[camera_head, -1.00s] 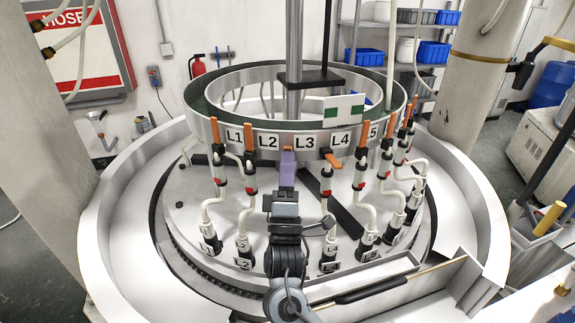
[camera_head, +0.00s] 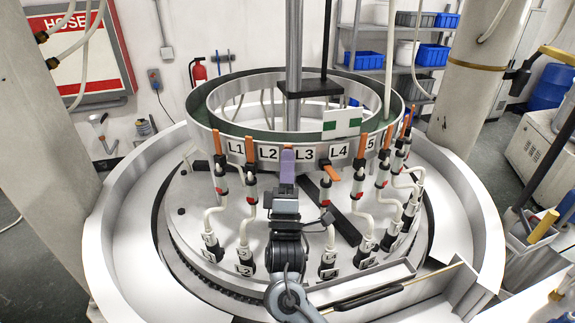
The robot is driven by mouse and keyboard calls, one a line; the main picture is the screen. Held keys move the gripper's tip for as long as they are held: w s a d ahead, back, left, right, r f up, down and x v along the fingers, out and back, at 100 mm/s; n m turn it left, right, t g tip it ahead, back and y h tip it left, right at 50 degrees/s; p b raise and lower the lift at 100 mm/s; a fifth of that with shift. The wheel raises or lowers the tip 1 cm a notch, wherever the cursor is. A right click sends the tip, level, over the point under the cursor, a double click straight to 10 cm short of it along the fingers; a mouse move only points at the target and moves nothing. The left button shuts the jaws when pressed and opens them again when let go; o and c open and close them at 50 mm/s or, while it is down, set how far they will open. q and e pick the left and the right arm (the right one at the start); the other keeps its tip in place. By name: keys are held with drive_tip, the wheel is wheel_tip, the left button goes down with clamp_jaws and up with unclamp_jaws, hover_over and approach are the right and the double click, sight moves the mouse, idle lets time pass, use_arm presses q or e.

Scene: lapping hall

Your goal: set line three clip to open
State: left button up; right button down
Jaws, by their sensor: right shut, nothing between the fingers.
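My right gripper (camera_head: 287,163) shows as lavender fingers at the front of the ring, just left of the L3 label (camera_head: 304,155). It is shut, with nothing seen between the fingers. The line three clip is hidden, or nearly so, behind the gripper and wrist, so I cannot tell its position or whether the fingers touch it. The line three hose below is also covered by my arm. The neighbouring line two clip (camera_head: 251,149) has its orange lever upright. The line four clip (camera_head: 330,171) has its lever slanting down to the right. My left gripper is not in view.
The steel ring (camera_head: 230,132) carries several labelled lines with orange levers, including the line one clip (camera_head: 218,143). A round white basin (camera_head: 125,225) surrounds it. A metal trough (camera_head: 390,285) stands at front right.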

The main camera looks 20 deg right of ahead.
drive_tip(key=shift+w+d+r+p, duration=0.2)
drive_tip(key=shift+w+r+p, duration=0.15)
drive_tip(key=shift+w+r, duration=0.15)
drive_tip(key=shift+s, duration=0.1)
idle(0.4)
